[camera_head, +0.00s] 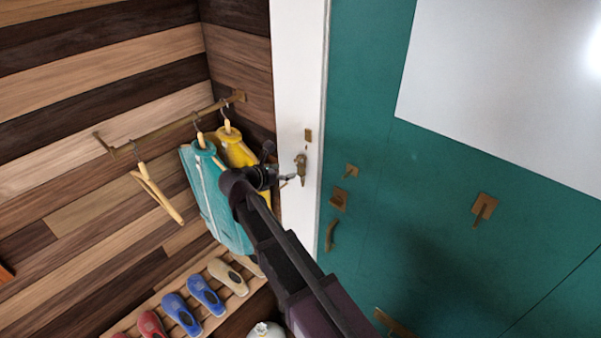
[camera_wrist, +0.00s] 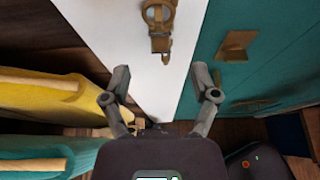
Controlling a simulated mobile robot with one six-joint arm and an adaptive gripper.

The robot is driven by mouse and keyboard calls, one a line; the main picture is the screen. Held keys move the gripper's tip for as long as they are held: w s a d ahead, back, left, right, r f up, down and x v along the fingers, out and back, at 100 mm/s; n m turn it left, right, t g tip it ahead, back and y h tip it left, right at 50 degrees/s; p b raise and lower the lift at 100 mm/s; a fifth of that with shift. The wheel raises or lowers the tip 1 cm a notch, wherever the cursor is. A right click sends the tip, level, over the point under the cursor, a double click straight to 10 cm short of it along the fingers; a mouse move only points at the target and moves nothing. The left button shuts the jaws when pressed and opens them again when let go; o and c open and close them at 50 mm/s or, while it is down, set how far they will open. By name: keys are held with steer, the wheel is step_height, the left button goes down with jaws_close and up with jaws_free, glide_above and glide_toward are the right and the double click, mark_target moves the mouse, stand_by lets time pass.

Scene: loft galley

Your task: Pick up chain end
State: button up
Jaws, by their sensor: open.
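A brass fitting (camera_head: 301,168) hangs on the white upright panel just beyond my gripper. It looks like the door chain, but I cannot make out single links or tell which part is its end. In the wrist view the brass fitting (camera_wrist: 160,46) shows a rounded part above and a squarish piece below, at the top middle. My gripper (camera_wrist: 161,76) is open and empty, with its two fingers spread to either side below the fitting. In the head view my gripper (camera_head: 280,164) is close to the fitting, with a gap seeming to remain.
A teal panel (camera_head: 440,190) with brass brackets (camera_head: 485,208) stands right of the white panel (camera_head: 298,70). Left, a teal garment (camera_head: 207,190) and a yellow garment (camera_head: 240,152) hang from a rail (camera_head: 170,126), close to my gripper. Shoes (camera_head: 206,294) lie below on a slatted rack.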

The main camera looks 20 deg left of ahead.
mark_target(299, 166)
steer(key=shift+x, duration=0.95)
steer(key=shift+b+x, duration=1.1)
steer(key=shift+x, duration=1.5)
steer(key=c, duration=1)
steer(key=shift+r, duration=0.2)
steer(key=shift+r+p, duration=0.8)
steer(key=shift+p, duration=0.2)
steer(key=s+a, duration=0.3)
steer(key=s, duration=0.5)
steer(key=s+a, duration=0.4)
steer(key=s, duration=0.4)
steer(key=shift+s+f, duration=0.25)
steer(key=shift+s, duration=0.1)
